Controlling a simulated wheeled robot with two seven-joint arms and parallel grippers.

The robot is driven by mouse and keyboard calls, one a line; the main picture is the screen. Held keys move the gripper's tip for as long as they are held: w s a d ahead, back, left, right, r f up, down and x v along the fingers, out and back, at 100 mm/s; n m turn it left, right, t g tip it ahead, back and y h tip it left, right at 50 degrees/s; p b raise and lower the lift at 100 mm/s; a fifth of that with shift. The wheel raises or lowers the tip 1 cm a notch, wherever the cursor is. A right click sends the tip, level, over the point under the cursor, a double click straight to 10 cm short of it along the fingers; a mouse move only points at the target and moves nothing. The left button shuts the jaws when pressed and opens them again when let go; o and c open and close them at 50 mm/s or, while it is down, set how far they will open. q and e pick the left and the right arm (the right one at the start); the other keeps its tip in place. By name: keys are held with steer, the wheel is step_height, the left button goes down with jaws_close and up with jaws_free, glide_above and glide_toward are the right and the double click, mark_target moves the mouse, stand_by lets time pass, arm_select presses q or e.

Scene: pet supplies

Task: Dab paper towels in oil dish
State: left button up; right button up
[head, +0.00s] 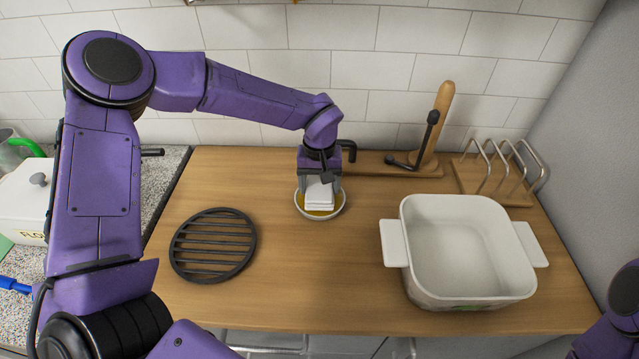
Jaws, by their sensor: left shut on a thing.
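A small white dish (340,211) with yellow-brown oil stands on the wooden counter near the middle. My left gripper (320,188) is over the dish and shut on a white folded stack of paper towels (319,197). The towels are low in the dish, at the oil; how deep they reach is hard to tell. The gripper and towels hide the back part of the dish. Only part of my right arm shows at the lower right edge; its gripper is out of view.
A black round trivet (213,246) lies left of the dish. A white baking dish (462,250) with side handles stands to the right. A wooden paper towel holder (436,130) and a metal-wire rack (496,172) stand at the back right. Bare counter surrounds the oil dish.

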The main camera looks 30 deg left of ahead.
mark_target(320, 184)
arm_select(q)
steer(key=shift+w+f, duration=0.2)
steer(key=shift+w, duration=0.1)
steer(key=shift+s+r, duration=0.1)
steer(key=shift+s, duration=0.15)
steer(key=shift+w+f, duration=0.1)
steer(key=shift+f, duration=0.4)
steer(key=shift+f+p, duration=0.1)
steer(key=shift+p, duration=0.2)
stand_by(1.8)
step_height(320, 184, up, 7)
steer(key=p, duration=0.8)
stand_by(0.3)
